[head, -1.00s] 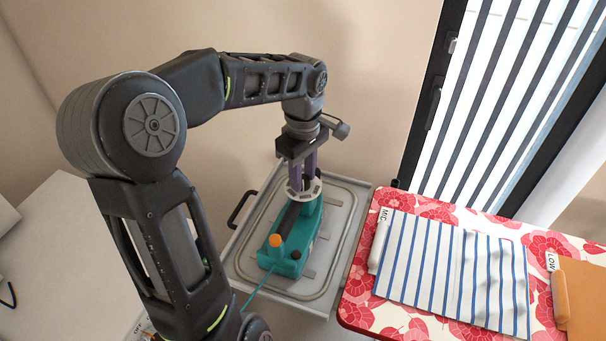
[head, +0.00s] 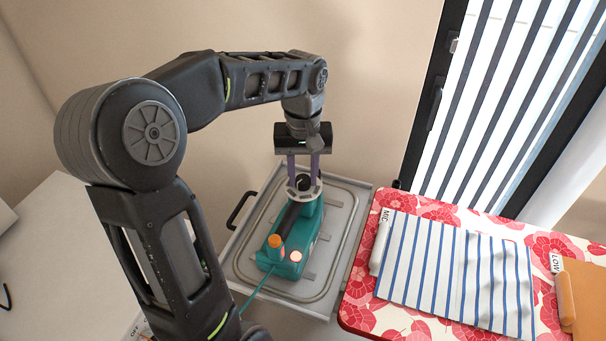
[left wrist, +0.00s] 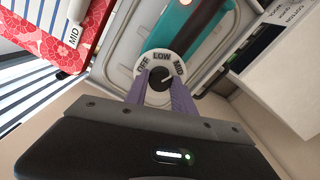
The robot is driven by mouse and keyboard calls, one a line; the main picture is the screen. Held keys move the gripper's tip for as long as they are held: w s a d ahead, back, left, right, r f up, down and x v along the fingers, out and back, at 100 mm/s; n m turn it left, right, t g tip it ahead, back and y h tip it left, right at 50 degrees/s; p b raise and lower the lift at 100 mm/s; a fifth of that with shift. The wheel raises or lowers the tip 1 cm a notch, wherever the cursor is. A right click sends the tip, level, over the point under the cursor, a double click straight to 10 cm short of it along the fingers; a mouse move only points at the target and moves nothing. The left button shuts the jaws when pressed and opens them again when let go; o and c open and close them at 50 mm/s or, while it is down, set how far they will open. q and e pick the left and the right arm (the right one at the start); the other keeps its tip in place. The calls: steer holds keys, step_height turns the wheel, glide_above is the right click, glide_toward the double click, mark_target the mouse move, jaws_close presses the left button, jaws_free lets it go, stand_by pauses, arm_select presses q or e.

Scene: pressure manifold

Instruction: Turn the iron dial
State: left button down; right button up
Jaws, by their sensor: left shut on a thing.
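The teal iron-like device (head: 303,225) lies on a grey tray. Its dark round dial (head: 303,183) sits at the far end inside a white ring. In the left wrist view the dial (left wrist: 159,80) shows between the fingertips, and the ring (left wrist: 162,63) reads OFF, LOW and MID. A small pale mark on the dial points toward the MID side. My left gripper (head: 303,180) comes down from above, its purple fingers shut on the dial from both sides. In the left wrist view the gripper (left wrist: 160,84) hides the lower part of the ring. My right gripper is not in view.
The grey tray (head: 347,215) has a raised rim and a black handle (head: 238,209). A red floral board (head: 362,310) with a striped cloth (head: 450,270) stands right of it. A white surface (head: 60,250) lies left. A teal cord (head: 255,291) runs from the device.

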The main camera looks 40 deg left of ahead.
mark_target(303, 179)
arm_select(q)
steer(key=shift+m, duration=0.6)
steer(key=c, duration=1.1)
jaws_free()
steer(key=shift+o, duration=0.2)
steer(key=shift+r, duration=0.1)
step_height(303, 179, up, 8)
steer(key=shift+f, duration=0.15)
